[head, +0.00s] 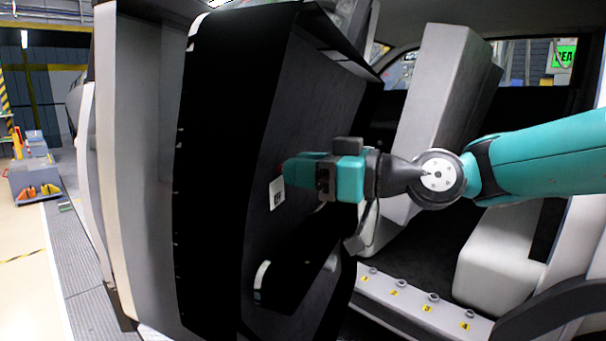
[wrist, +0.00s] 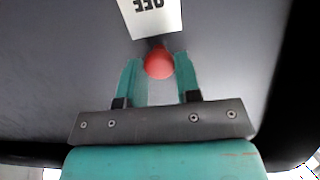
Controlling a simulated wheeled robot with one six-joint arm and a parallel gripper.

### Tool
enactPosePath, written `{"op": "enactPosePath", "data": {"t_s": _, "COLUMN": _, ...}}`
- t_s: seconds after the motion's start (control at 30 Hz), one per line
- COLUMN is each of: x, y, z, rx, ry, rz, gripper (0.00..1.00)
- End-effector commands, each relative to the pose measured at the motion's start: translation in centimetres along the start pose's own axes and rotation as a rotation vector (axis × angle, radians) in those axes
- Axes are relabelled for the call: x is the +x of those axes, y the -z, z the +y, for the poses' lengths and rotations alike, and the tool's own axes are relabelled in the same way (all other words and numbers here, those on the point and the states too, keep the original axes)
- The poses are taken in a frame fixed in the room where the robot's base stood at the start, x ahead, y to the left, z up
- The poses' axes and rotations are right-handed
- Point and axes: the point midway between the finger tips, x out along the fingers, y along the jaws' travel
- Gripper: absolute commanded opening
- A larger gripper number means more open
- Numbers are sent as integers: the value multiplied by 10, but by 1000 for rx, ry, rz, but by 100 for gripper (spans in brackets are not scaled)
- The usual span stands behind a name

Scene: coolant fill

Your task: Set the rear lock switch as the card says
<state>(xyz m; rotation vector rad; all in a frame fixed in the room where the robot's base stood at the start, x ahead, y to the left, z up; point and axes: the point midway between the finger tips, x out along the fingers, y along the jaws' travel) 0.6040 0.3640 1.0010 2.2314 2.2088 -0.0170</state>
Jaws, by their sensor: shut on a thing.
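The rear lock switch shows as a red knob (wrist: 158,63) on the dark inner panel of the open door, in the wrist view. A small bit of its red shows at my fingertips in the head view. My gripper (head: 290,169) reaches the door panel from the right, and its teal fingers (wrist: 159,76) are shut on the knob, one on each side. A white card (wrist: 152,16) beside the knob reads OFF, upside down in the wrist view. The card also shows below my fingertips in the head view (head: 277,193). I cannot tell the switch's setting.
The black door panel (head: 222,130) stands open at left, with a recess or pocket (head: 300,262) below my gripper. Grey seats (head: 432,110) and a sill with numbered yellow labels (head: 426,309) lie to the right. A partly cut green sign (head: 565,56) hangs beyond the window.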

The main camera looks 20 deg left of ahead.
Motion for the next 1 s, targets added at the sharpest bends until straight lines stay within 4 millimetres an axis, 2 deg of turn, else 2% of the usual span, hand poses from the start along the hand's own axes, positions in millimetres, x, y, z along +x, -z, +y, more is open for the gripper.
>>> {"op": "enactPosePath", "data": {"t_s": 0.1, "x": 0, "y": 7, "z": 1, "rx": -10, "ry": -3, "rz": 15, "gripper": 0}}
{"op": "enactPosePath", "data": {"t_s": 0.13, "x": 0, "y": 7, "z": 1, "rx": -10, "ry": -3, "rz": 15, "gripper": 36}}
{"op": "enactPosePath", "data": {"t_s": 0.2, "x": 0, "y": 7, "z": 0, "rx": -10, "ry": -3, "rz": 14, "gripper": 52}}
{"op": "enactPosePath", "data": {"t_s": 0.23, "x": 0, "y": 6, "z": 0, "rx": -10, "ry": -3, "rz": 14, "gripper": 55}}
{"op": "enactPosePath", "data": {"t_s": 0.73, "x": -5, "y": 4, "z": 1, "rx": -7, "ry": -3, "rz": 10, "gripper": 55}}
{"op": "enactPosePath", "data": {"t_s": 0.87, "x": -24, "y": 4, "z": 2, "rx": -6, "ry": -6, "rz": 10, "gripper": 55}}
{"op": "enactPosePath", "data": {"t_s": 1.0, "x": -57, "y": 3, "z": 2, "rx": -6, "ry": -8, "rz": 10, "gripper": 55}}
